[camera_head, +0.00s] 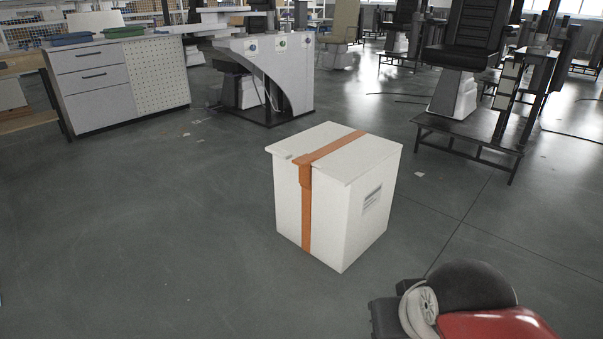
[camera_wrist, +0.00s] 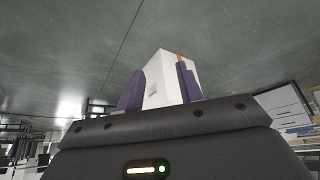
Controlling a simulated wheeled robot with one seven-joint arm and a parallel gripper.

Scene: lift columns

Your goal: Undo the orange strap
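The orange strap (camera_head: 306,205) runs over the lid of a white box (camera_head: 345,215) and down its front left face. It lies flat and looks closed around the box, with a thicker piece just below the lid edge. The box stands upright on the floor in the middle of the head view. In the wrist view, my gripper (camera_wrist: 161,75) has its two purple fingers apart with nothing held. The white box (camera_wrist: 163,68) shows beyond them at a distance. A bit of the orange strap (camera_wrist: 181,59) shows by the right finger, the rest hidden.
The grey floor (camera_head: 150,240) around the box is clear. A drawer cabinet (camera_head: 105,85) stands at the back left, a white curved workstation (camera_head: 285,75) behind the box. A black chair (camera_head: 470,45) on a dark metal frame stands at the back right. My own arm shows at lower right.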

